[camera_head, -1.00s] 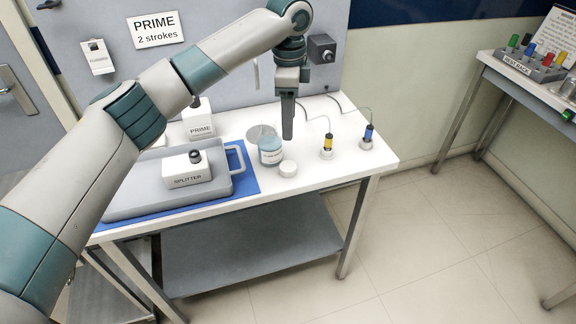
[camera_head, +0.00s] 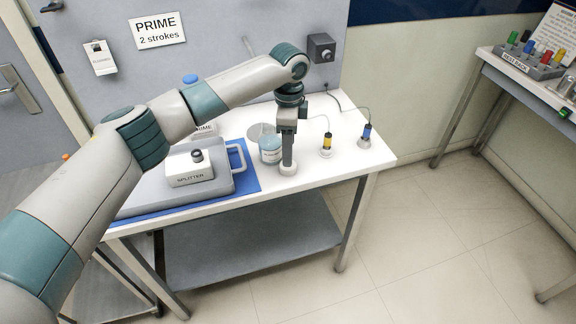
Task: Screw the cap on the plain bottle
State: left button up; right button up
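My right gripper is not in view.
A grey tray (camera_head: 133,206) on a blue mat holds the splitter box (camera_head: 189,172). A flat round disc (camera_head: 261,131) lies behind the bottle. Yellow (camera_head: 326,141) and blue (camera_head: 366,132) cabled connectors stand to the right. The table's front right is clear.

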pick_arm(q)
jog(key=shift+s+f+p, duration=0.15)
jog(key=shift+f+p, duration=0.3)
notch_tip(320, 180, down, 4)
jog(key=shift+s+a+r+p, duration=0.1)
jog(key=shift+s+p, duration=0.05)
jog(key=shift+p, duration=0.75)
jog(key=shift+f, duration=0.25)
jog(key=c, duration=1.1)
